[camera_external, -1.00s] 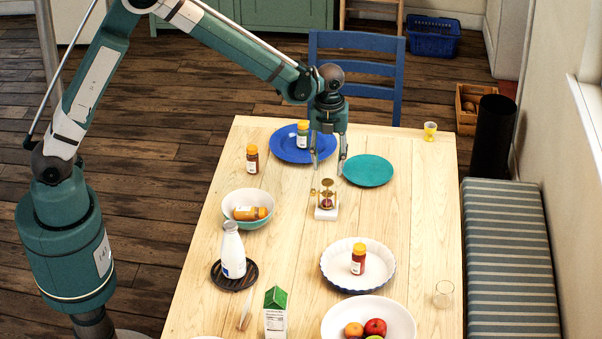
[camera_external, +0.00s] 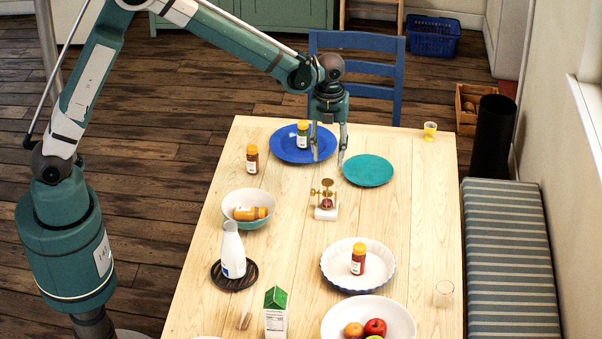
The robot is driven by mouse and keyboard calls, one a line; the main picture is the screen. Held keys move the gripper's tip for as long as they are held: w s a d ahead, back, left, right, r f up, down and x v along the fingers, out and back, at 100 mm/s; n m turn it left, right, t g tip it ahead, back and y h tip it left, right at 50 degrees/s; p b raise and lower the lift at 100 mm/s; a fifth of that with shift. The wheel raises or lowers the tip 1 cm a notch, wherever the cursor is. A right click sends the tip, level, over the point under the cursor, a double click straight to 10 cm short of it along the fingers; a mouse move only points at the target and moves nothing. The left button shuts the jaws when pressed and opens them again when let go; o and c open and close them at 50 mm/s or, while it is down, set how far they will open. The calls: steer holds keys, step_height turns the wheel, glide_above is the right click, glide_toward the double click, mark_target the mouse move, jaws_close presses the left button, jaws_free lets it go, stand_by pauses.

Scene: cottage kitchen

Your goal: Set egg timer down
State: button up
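The egg timer appears to be the small brass piece with a round top disc and reddish lower part (camera_external: 326,203) on a white base (camera_external: 326,214). It stands upright near the middle of the wooden table, in front of the blue and teal plates. My gripper (camera_external: 328,161) points down above and slightly behind it. Its two fingers are spread apart, with nothing visible between them. The fingertips look clear of the timer. Fine details of the timer are too small to tell.
A blue plate (camera_external: 284,149) with a bottle (camera_external: 303,134) is left of my gripper; a teal plate (camera_external: 368,170) is right. A jar (camera_external: 252,158), bowl (camera_external: 230,201), milk bottle (camera_external: 232,254) and white dish (camera_external: 335,267) stand around. The table right of the timer is clear.

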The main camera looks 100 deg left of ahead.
steer(key=shift+d+r, duration=0.1)
steer(key=s+d+r+n+t, duration=0.2)
steer(key=s+d+r+n, duration=0.2)
steer(key=s+d+r, duration=0.45)
steer(key=s+d+r+n+t, duration=0.1)
steer(key=s+d+r+n, duration=0.4)
steer(key=d+r, duration=0.55)
steer(key=s+d+n+t, duration=0.2)
steer(key=s+d+n, duration=0.2)
steer(key=s+d, duration=0.3)
steer(key=s+d+n+t, duration=0.2)
steer(key=s+d+n, duration=0.3)
steer(key=s, duration=1)
steer(key=shift+s+d+r, duration=0.15)
steer(key=shift+s+d, duration=0.15)
steer(key=shift+d, duration=0.65)
